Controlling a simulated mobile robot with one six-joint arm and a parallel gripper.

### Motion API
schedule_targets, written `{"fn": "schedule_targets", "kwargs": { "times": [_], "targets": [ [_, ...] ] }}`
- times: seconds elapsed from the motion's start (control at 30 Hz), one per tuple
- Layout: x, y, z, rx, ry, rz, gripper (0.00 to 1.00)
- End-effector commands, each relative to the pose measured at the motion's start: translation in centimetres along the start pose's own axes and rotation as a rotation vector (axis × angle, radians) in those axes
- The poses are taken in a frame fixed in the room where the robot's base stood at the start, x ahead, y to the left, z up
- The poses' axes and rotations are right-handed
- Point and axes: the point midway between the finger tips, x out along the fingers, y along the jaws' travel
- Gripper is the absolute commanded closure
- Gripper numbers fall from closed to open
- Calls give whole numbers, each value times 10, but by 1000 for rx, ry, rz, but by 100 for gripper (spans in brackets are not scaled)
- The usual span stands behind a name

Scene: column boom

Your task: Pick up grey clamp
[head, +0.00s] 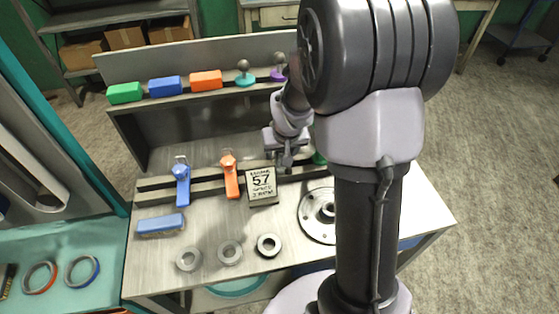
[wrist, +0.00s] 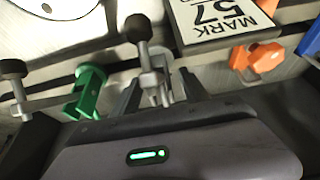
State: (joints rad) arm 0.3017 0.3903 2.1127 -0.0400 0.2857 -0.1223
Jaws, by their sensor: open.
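The grey clamp (wrist: 153,80) shows in the wrist view between the two dark fingers of my gripper (wrist: 159,84). A dark round knob on a grey stem shows just beyond it. The fingers are open, one on each side of the clamp; I cannot tell whether either touches it. In the head view my gripper (head: 286,153) is over the rear rail of the bench, right of the "57" sign, and largely hides the clamp. The green clamp (wrist: 87,92) is close to the left of the fingers in the wrist view.
The "57" sign (head: 262,187) stands close beside my gripper. An orange clamp (head: 230,176) and a blue clamp (head: 182,184) are farther left on the rail. A round flange (head: 314,229), several grey rings and a blue brush (head: 160,223) lie on the bench. A raised shelf stands behind.

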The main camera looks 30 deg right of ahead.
Motion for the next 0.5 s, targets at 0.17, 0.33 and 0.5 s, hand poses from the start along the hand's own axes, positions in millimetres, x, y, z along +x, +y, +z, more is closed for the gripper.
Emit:
{"fn": "schedule_targets", "kwargs": {
  "times": [0.17,0.33,0.5],
  "targets": [
    [10,0,0,0,1,0,47],
    [9,0,0,0,1,0,57],
    [9,0,0,0,1,0,90]
  ]
}}
